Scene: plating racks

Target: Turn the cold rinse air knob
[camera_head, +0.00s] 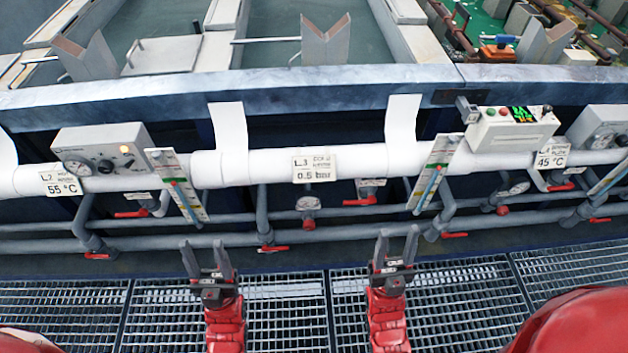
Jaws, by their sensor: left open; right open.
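A label (315,168) reading "L.3" and "0.5 bar" is on the white pipe at the centre; its smaller text is too blurred to read. Below it is a small round gauge (308,203) with a red knob (309,224) under it. I cannot tell for sure that this is the cold rinse air knob. My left gripper (205,258) is open and empty, lower left of that knob. My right gripper (397,250) is open and empty, lower right of it. Both point up toward the pipes, apart from them.
Red lever handles (273,249) and (360,201) flank the knob on grey pipes. Tilted gauge strips (178,185) stick out. Grating floor (290,300) lies below; tanks are behind.

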